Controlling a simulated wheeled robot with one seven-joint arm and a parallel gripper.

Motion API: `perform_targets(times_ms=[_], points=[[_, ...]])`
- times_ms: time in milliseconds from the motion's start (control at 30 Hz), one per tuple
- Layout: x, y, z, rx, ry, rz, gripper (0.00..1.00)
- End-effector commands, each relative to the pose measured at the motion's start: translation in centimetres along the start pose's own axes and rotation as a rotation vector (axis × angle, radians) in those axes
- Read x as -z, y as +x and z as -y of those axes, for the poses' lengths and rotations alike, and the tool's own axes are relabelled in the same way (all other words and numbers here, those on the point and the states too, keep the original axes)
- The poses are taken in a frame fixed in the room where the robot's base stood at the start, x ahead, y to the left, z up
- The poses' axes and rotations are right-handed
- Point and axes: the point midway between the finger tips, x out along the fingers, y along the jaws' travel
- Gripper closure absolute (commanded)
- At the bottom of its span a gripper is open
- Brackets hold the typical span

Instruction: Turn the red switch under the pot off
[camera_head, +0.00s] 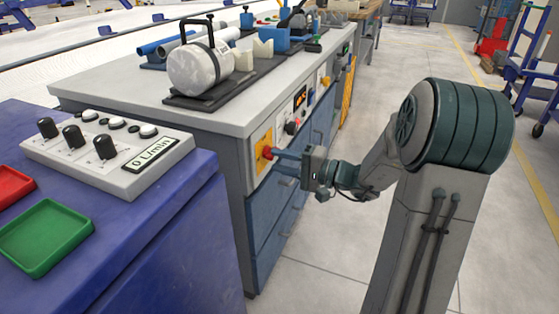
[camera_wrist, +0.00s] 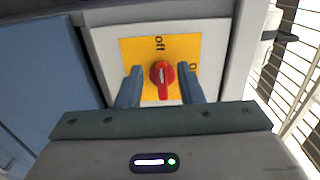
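The red switch (camera_wrist: 162,78) sits on a yellow plate (camera_wrist: 130,52) with "off" printed above it and a partly hidden label at its right. Its ridge looks roughly upright in the wrist view. The switch also shows in the head view (camera_head: 264,150) on the cabinet's near end. The grey pot-like cylinder (camera_head: 198,69) with a black handle stands on the counter above. My gripper (camera_wrist: 160,72) has its two blue fingers on either side of the switch, with gaps showing. My gripper also shows at the cabinet front in the head view (camera_head: 279,154).
The grey cabinet top (camera_head: 120,92) carries pipes (camera_head: 165,46) and blue fixtures. A blue bench with a control box (camera_head: 105,155) and red and green trays (camera_head: 45,238) stands at the left. Open floor (camera_head: 310,275) lies right of the cabinet.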

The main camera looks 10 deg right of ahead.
Motion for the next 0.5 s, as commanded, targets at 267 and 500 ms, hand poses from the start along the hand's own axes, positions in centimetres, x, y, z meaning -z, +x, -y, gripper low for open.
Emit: perform_targets(times_ms=[267, 500], points=[[0.1, -6.0, 0.3, 0.000, 0.003, -0.007, 0.66], [-0.1, -10.7, 0.2, 0.000, 0.003, -0.002, 0.66]])
